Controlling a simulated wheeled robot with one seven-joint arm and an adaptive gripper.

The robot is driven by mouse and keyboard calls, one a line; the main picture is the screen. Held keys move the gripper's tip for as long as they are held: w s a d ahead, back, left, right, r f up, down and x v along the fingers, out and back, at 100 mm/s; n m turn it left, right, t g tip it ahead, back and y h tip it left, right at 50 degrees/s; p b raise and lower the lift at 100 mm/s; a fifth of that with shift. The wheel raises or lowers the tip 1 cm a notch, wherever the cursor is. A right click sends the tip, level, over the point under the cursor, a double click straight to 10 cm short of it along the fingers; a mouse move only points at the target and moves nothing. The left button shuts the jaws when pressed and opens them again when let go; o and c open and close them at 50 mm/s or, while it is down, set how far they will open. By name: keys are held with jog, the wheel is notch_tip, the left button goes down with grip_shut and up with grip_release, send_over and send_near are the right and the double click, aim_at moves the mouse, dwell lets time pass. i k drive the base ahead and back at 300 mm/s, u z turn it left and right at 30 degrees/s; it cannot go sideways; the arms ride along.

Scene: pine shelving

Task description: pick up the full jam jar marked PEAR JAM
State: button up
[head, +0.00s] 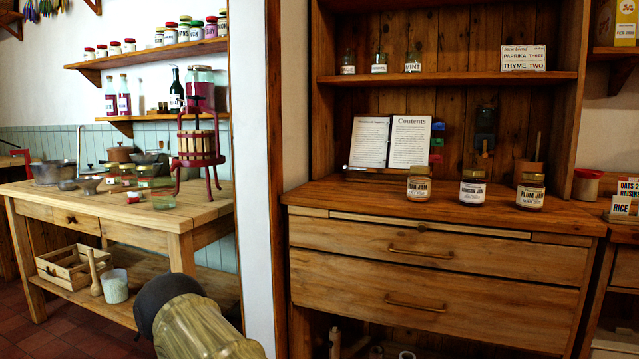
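Three lidded jam jars stand upright in a row on the wooden dresser top. The left jar (419,184) has a pale label that seems to read PEAR JAM, though the small print is hard to make out. The middle jar (472,188) is dark, with a label that looks like DAMSON JAM. The right jar (531,191) is labelled PLUM JAM. How full each jar is cannot be told clearly. Part of my arm shows at the bottom left, in front of the workbench and well away from the jars. My gripper is not in view.
An open book (389,142) stands behind the left jar. Small spice jars (379,62) and a sign (523,58) sit on the shelf above. The dresser top (340,196) is bare left of the jars. A post (257,180) separates the dresser from the cluttered workbench (150,222).

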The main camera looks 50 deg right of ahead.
aim_at(419, 180)
jog(key=u, duration=1.2)
jog(key=k, duration=2)
jog(key=z, duration=1.8)
jog(key=i, duration=0.1)
jog(key=z, duration=0.05)
